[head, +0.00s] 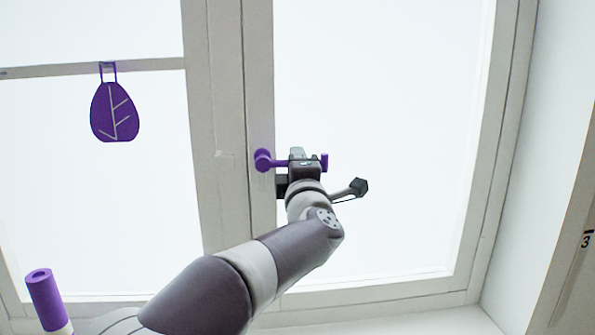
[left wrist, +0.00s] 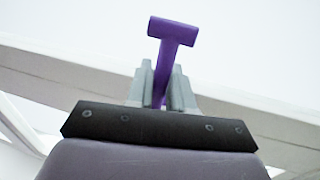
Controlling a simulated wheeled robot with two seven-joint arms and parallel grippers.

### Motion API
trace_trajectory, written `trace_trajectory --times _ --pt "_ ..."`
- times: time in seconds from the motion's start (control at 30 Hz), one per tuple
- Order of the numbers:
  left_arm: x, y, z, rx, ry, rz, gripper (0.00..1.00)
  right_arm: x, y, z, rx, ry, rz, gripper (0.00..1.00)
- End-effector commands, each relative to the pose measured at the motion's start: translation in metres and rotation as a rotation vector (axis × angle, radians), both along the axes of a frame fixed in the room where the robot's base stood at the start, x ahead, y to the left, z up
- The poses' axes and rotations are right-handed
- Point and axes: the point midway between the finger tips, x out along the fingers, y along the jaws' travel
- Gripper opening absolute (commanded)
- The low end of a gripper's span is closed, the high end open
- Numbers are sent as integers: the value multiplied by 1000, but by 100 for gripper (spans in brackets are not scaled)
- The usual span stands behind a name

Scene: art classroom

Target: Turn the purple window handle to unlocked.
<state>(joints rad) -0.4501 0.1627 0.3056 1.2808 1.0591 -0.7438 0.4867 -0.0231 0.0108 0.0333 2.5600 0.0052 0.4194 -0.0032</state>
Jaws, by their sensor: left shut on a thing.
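The purple window handle (head: 263,160) is mounted on the white window frame, right of the middle post, in the head view. Its lever points to the right, about level, and its end (head: 324,162) shows past my gripper. My left gripper (head: 303,162) is shut on the lever, between the pivot and the end. In the left wrist view the handle (left wrist: 172,32) shows as a purple T shape, and the two grey fingers (left wrist: 161,85) close on its shaft from both sides. My right gripper is not in view.
A purple leaf ornament (head: 115,112) hangs from a rail on the left pane. A purple cylinder (head: 45,298) stands at the lower left. The window sill (head: 420,320) runs along the bottom. A wall (head: 540,200) bounds the window on the right.

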Motion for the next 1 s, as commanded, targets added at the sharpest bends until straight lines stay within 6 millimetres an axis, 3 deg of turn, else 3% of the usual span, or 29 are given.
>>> trace_trajectory --times 0.6,0.63,0.67,1.0 --pt "0 1 2 -36 -7 2 0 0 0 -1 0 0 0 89" --pt "0 1 2 -36 -7 2 31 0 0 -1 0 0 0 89" --pt "0 1 2 -36 -7 2 37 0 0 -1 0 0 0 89" --pt "-5 -1 -1 -34 -7 0 37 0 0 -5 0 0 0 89"
